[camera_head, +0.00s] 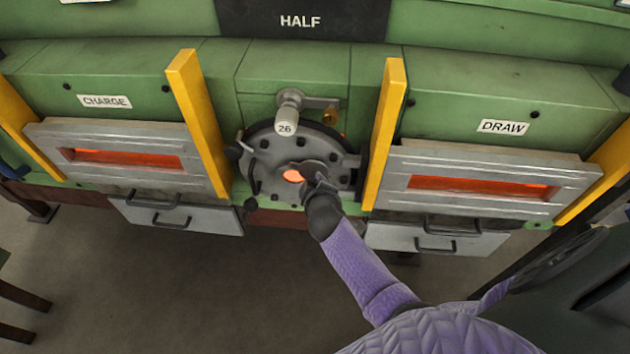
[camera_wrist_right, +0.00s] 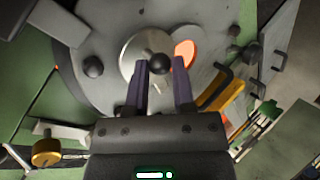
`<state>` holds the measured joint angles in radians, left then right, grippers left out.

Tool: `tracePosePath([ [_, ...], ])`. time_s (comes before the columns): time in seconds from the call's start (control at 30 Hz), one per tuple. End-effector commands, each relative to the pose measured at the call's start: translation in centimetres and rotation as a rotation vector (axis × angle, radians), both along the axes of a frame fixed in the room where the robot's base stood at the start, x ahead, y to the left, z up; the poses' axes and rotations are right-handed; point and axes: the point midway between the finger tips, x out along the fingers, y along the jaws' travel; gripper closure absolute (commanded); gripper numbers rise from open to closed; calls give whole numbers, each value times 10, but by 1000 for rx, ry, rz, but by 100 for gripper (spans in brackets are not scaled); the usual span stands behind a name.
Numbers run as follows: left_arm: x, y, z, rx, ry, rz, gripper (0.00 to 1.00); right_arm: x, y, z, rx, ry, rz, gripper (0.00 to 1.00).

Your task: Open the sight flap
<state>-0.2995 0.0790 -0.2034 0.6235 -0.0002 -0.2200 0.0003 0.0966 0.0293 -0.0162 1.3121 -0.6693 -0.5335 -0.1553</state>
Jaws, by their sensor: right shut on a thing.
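The sight flap (camera_head: 313,167) is a small grey disc on the round grey door in the middle of the furnace front. It sits beside an orange glowing sight hole (camera_head: 293,176), covering at most part of it. In the wrist view the flap (camera_wrist_right: 131,52) has a dark ball knob (camera_wrist_right: 158,63), and the glowing hole (camera_wrist_right: 185,52) shows to its right. My right gripper (camera_wrist_right: 160,72) is shut on the knob between its two purple-grey fingers. In the head view my right gripper (camera_head: 319,186) hides the knob and the flap's lower edge. My left gripper is out of view.
A grey handle marked 26 (camera_head: 287,124) sticks out above the round door (camera_head: 268,152). Yellow posts (camera_head: 197,122) (camera_head: 386,130) flank it. The charge door (camera_head: 125,142) and draw door (camera_head: 480,175) glow through slots, with handled drawers below. Floor in front is clear.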

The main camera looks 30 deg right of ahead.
Motion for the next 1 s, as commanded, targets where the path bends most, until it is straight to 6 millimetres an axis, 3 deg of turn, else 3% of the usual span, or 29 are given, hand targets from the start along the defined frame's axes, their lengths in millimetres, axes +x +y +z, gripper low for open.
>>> tracePosePath([
  [0.4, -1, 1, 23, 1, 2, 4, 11, 2, 2, 26, -325, 218, 1, 100],
  [1.0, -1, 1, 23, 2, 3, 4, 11, 8, 12, 48, -680, 457, 1, 100],
])
